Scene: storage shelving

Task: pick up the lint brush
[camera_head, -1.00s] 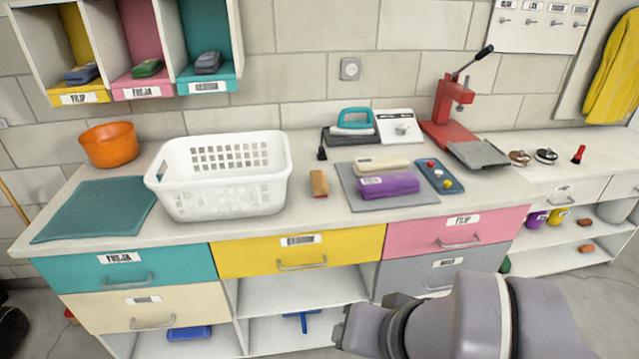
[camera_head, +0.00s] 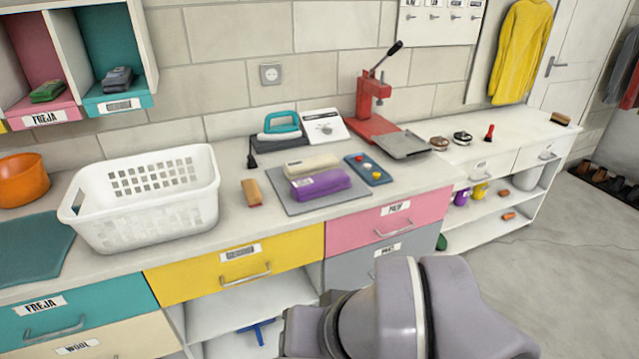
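I cannot tell for certain which thing is the lint brush. A small red tool with a dark tip (camera_head: 489,133) stands on the right-hand counter. A brown-topped, dark-sided brush-like block (camera_head: 561,118) lies at that counter's far right end. A tan-orange block (camera_head: 252,192) lies on the main counter between the white basket and the grey mat. My gripper (camera_head: 288,333) is at the bottom of the view, in front of the drawers and below the counter top, apart from all of these. Its fingers are mostly hidden by my arm.
A white basket (camera_head: 150,203), a grey mat (camera_head: 345,200) with cream and purple bundles, an iron (camera_head: 280,127) and a red press (camera_head: 371,105) occupy the main counter (camera_head: 410,180). Shoes (camera_head: 606,185) sit on the floor at right. Open floor (camera_head: 570,270) lies right of my arm.

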